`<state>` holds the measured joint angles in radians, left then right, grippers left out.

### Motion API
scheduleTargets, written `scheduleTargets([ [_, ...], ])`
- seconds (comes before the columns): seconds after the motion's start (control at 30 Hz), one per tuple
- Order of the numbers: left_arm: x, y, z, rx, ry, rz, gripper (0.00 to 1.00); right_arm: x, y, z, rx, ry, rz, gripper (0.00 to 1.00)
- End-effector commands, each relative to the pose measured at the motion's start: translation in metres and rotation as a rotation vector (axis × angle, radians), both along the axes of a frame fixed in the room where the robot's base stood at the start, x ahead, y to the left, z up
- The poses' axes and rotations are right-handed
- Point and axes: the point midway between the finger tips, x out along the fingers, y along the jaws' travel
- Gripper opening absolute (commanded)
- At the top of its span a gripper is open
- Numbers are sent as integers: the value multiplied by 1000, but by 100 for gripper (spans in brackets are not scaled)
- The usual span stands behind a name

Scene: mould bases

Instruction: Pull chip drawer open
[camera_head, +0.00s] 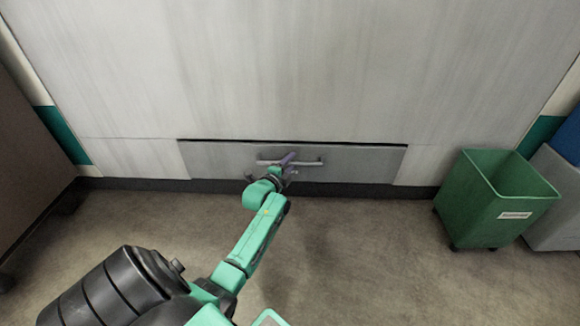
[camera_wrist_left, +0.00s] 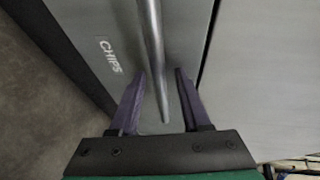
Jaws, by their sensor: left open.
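The chip drawer (camera_head: 365,163) is a wide grey front low in the pale cabinet, with a horizontal metal bar handle (camera_head: 312,161). In the left wrist view the drawer front (camera_wrist_left: 95,22) carries the word CHIPS, and the bar handle (camera_wrist_left: 152,50) runs down between my fingers. My left gripper (camera_head: 286,160) is at the handle; it also shows in the left wrist view (camera_wrist_left: 160,95), open, its two purple fingers on either side of the bar with gaps to it. The drawer front looks about flush with the cabinet. My right gripper is not in view.
A green bin (camera_head: 496,200) on casters stands on the floor at the right, beside a grey bin (camera_head: 556,200). A dark brown unit (camera_head: 30,150) stands at the left. The floor (camera_head: 350,250) in front of the drawer is clear except for my arm.

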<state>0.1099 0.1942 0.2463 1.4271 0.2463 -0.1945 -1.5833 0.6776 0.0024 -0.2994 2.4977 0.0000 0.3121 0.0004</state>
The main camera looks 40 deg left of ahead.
Motion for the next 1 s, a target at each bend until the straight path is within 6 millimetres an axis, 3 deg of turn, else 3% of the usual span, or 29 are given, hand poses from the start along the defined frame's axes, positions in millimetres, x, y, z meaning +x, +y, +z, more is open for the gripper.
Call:
scheduleTargets([
  [0.03, 0, 0, 0, 0, 0, 0, 43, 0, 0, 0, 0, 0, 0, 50],
  [0.13, 0, 0, 0, 0, 0, 0, 5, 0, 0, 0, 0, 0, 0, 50],
  [0.17, 0, 0, 0, 0, 0, 0, 0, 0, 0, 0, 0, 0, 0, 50],
  [1.0, -1, -1, 0, -1, 0, 0, 0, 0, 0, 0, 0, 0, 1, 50],
])
